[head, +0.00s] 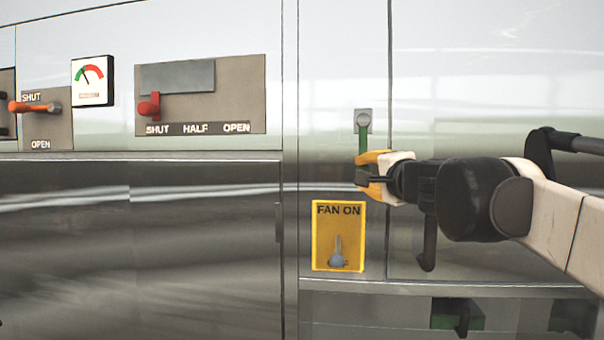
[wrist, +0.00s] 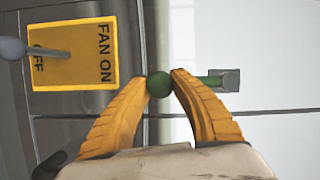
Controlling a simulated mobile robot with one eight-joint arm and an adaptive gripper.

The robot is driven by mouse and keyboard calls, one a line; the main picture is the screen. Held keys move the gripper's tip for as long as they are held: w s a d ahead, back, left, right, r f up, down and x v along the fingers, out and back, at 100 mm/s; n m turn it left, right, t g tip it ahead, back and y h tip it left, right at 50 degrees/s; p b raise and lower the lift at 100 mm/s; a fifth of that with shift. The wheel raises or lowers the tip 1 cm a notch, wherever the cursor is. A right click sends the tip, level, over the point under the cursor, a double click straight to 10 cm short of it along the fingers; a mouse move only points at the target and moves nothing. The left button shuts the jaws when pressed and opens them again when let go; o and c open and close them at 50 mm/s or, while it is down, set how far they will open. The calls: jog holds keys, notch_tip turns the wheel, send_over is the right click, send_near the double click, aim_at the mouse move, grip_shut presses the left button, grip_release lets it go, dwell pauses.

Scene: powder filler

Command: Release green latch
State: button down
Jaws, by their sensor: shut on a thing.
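The green latch (head: 363,138) hangs down from a small grey mounting plate (head: 363,120) on the steel panel. Its lower end is hidden behind my gripper (head: 362,172) in the head view. In the wrist view, the yellow fingers of my gripper (wrist: 163,80) are closed around the round green knob (wrist: 159,86) at the latch's end. The rest of the green lever (wrist: 214,81) runs right to its plate (wrist: 229,80); part of it is hidden behind a finger.
A yellow FAN ON switch plate (head: 338,236) with a grey toggle sits just below my gripper. A panel with a red handle (head: 149,106), a gauge (head: 92,81) and an orange lever (head: 40,107) are to the left. Green parts (head: 457,313) show at the lower right.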

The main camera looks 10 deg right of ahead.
jog(key=shift+a, duration=0.1)
dwell(0.3)
jog(key=c, duration=1.1)
grip_release()
jog(key=shift+c, duration=0.2)
jog(key=shift+o, duration=0.5)
jog(key=shift+w+a, duration=0.2)
jog(key=shift+s+d, duration=0.2)
jog(key=shift+s, duration=0.2)
jog(key=s, duration=1.1)
jog(key=shift+s+d, duration=0.15)
jog(key=shift+d, duration=0.15)
